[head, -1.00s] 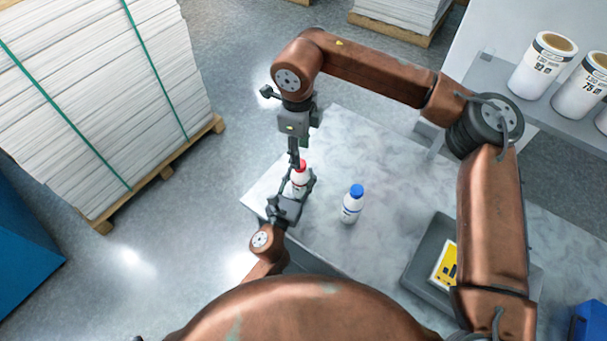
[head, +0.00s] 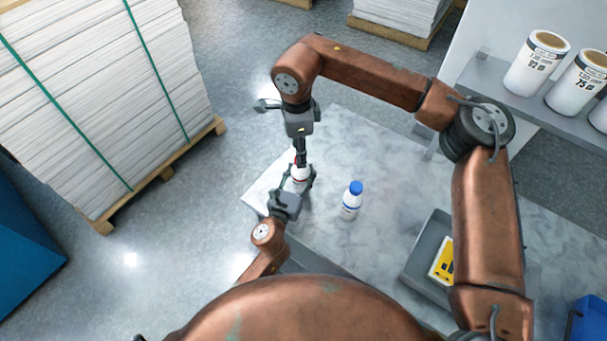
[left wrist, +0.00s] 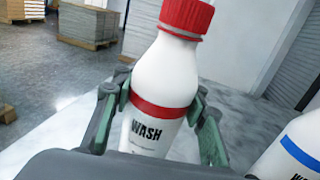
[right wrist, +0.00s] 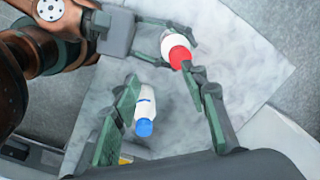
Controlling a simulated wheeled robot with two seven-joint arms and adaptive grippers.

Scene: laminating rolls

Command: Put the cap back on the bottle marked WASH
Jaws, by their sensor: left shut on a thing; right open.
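The white bottle marked WASH (left wrist: 148,132) has a red band and stands at the table's left corner, tilted in the left wrist view. The red cap (left wrist: 187,17) sits on its neck; whether it is fully tight I cannot tell. My left gripper (head: 296,184) is shut around the bottle's body. My right gripper (head: 301,160) comes down from above, just over the bottle, and partly hides the cap in the head view. In the right wrist view its fingers (right wrist: 160,80) are spread, with the red cap (right wrist: 180,56) near one fingertip.
A second white bottle with a blue cap (head: 351,201) stands a little right of the WASH bottle. A grey tray (head: 418,252) with a yellow item (head: 441,262) lies farther right. Large rolls (head: 537,64) stand on a shelf. The table (head: 375,150) behind is clear.

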